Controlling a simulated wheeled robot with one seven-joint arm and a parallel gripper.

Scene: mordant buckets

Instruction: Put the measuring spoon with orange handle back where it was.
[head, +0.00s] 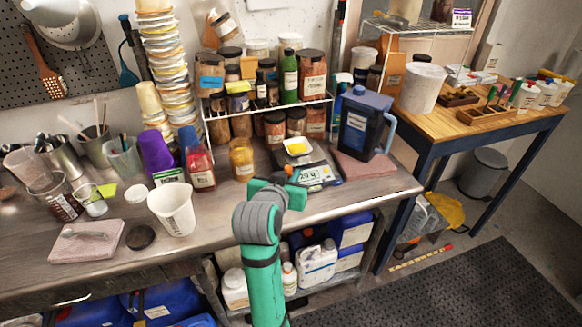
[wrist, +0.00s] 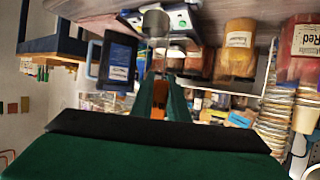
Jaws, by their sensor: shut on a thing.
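My gripper (head: 280,184) is in front of the bench scale, above the front part of the metal bench. A small orange piece (head: 289,168), which looks like the handle of the measuring spoon, shows at its far end. A grey rounded piece (wrist: 155,24) lies beyond the fingertips and looks like the spoon's bowl. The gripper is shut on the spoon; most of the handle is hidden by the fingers.
The scale (head: 318,175) carries a white dish (head: 297,148) with yellow powder. A blue-lidded pitcher (head: 363,122) stands right of it, an amber jar (head: 242,158) left. A white beaker (head: 172,209) stands near the front edge. Jars fill the rack behind.

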